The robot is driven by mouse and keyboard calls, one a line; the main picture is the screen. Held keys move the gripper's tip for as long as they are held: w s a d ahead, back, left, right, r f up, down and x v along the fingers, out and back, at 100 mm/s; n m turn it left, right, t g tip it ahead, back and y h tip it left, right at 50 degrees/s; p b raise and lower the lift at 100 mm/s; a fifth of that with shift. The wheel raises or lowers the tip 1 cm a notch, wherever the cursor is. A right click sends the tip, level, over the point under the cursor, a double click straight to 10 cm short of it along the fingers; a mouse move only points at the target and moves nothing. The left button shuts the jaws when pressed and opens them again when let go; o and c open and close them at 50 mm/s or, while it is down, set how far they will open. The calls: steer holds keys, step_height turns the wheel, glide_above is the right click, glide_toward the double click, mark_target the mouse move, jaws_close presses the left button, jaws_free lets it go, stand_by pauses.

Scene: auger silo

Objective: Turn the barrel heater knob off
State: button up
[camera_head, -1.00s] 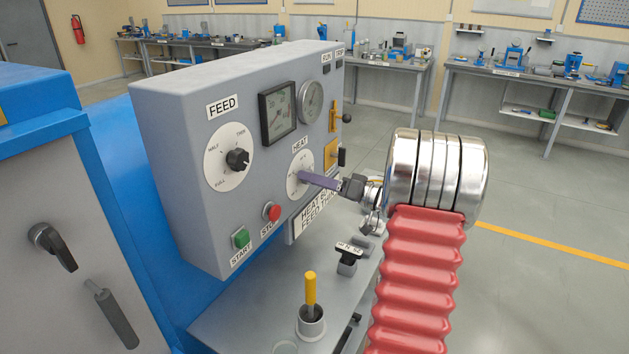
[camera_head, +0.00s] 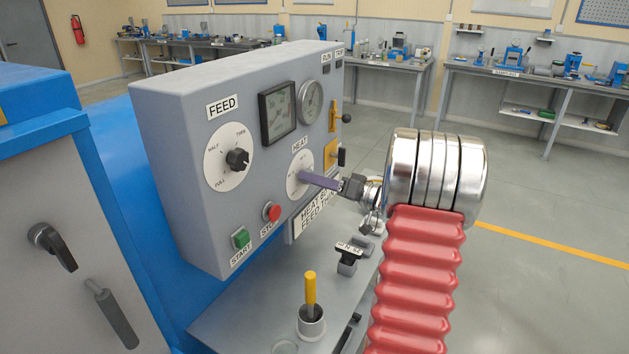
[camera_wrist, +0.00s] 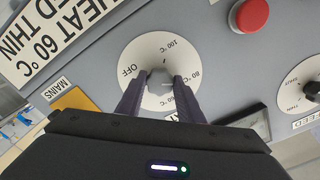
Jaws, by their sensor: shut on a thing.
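The barrel heater knob (camera_wrist: 160,80) is a grey knob in the middle of a round white dial (camera_wrist: 148,48), marked OFF, 60 °C, 80 °C and 100 °C. In the head view the dial (camera_head: 295,163) sits under the HEAT label on the grey panel. My gripper (camera_wrist: 160,83) has its two dark purple fingers on either side of the knob, shut on it. In the head view my gripper (camera_head: 303,178) reaches the dial from the right and hides the knob. A small dark mark shows above the knob in the wrist view, on the 100 °C side of OFF; the exact setting is unclear.
The FEED knob (camera_head: 237,160) is left of the heat dial. A red STOP button (camera_head: 272,211) and green START button (camera_head: 241,238) are below. A yellow plate with a black lever (camera_head: 341,157) is close on the right. A yellow-handled rod (camera_head: 311,290) stands upright below.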

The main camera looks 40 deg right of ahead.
steer(key=shift+m, duration=0.5)
steer(key=n, duration=3.3)
steer(key=shift+d+f+n, duration=0.1)
steer(key=shift+f+n, duration=0.1)
steer(key=shift+n, duration=0.2)
stand_by(0.4)
